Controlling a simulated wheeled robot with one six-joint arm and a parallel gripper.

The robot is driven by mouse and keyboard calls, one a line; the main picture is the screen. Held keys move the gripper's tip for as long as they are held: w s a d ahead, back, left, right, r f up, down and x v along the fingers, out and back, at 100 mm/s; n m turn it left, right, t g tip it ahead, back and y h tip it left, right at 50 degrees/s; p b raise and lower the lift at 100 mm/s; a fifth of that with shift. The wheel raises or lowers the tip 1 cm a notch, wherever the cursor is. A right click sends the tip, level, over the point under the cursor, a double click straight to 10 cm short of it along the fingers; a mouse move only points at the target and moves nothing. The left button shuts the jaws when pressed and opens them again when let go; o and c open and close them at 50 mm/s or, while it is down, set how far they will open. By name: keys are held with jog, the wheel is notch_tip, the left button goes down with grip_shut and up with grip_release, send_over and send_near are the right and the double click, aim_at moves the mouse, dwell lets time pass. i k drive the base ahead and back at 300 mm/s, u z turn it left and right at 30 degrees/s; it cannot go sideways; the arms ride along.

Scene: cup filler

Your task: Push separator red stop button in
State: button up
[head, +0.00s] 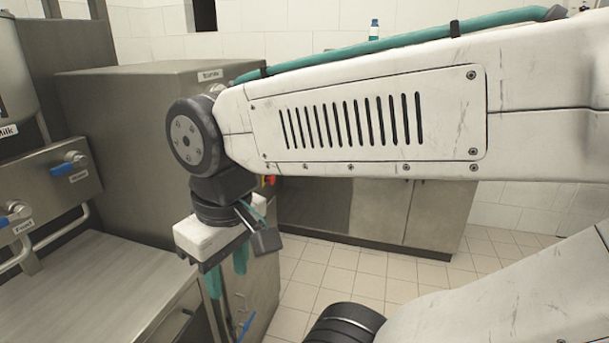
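A small red and yellow part (268,181) shows just behind my wrist, on the right side of the large steel cabinet. It may be the red stop button, but it is mostly hidden by my arm, and I cannot tell whether it is pushed in. My gripper (227,272) hangs downward in front of the cabinet, below and left of that part and apart from it. Its two teal fingers are spaced apart with nothing seen between them.
The large steel cabinet (130,130) with a small label on top stands behind my gripper. A steel worktop (90,290) and a panel with blue-handled valves (68,163) are at left. Low cabinets (380,210) stand at the back. Tiled floor (335,270) is open at centre and right.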

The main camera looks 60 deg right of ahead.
aim_at(272, 179)
jog(key=z, duration=1.2)
